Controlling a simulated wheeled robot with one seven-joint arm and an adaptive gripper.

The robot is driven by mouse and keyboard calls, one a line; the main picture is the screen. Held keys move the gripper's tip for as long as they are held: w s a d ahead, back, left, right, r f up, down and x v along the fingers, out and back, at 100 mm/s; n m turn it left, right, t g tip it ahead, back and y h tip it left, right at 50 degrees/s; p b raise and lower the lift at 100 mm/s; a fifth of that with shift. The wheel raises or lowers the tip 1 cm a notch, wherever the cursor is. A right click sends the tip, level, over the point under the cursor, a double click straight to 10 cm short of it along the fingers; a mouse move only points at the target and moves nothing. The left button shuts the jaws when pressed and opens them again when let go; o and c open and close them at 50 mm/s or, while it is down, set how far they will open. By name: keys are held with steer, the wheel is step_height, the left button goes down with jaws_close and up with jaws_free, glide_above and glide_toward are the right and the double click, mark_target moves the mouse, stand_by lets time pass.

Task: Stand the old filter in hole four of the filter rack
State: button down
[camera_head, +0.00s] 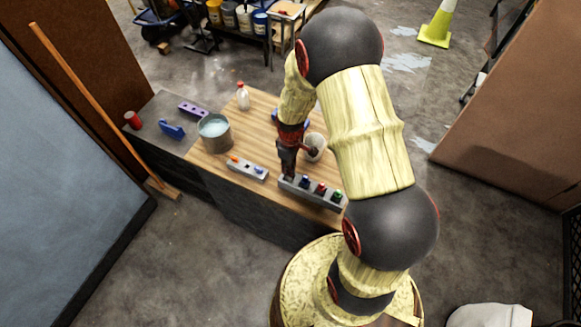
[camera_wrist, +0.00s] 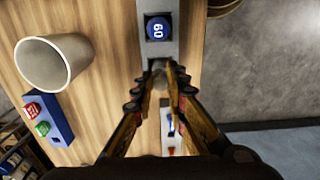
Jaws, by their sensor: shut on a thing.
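The grey filter rack (camera_head: 311,197) lies along the front edge of the wooden bench top. Blue, red and green filters stand in it, and the blue one (camera_wrist: 158,28) shows the number 60 in the wrist view. My gripper (camera_head: 287,176) points down at the rack's left end, beside the blue filter. In the wrist view its fingers (camera_wrist: 158,72) are shut on a small greyish filter (camera_wrist: 159,68) over the rack's end position. The fingers hide most of it, and I cannot tell whether it is seated in a hole or just above.
A pale cup (camera_head: 315,146) stands close behind the rack. A small grey tray (camera_head: 247,168) with orange and blue pieces lies to the left. A metal pot (camera_head: 215,132) and a bottle (camera_head: 243,97) stand farther left. A blue block (camera_wrist: 48,118) holds red and green pieces.

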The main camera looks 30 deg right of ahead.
steer(key=c, duration=1.7)
jaws_free()
steer(key=shift+o, duration=0.3)
steer(key=shift+o, duration=1.3)
steer(key=shift+r+p, duration=2.25)
steer(key=shift+r, duration=1.25)
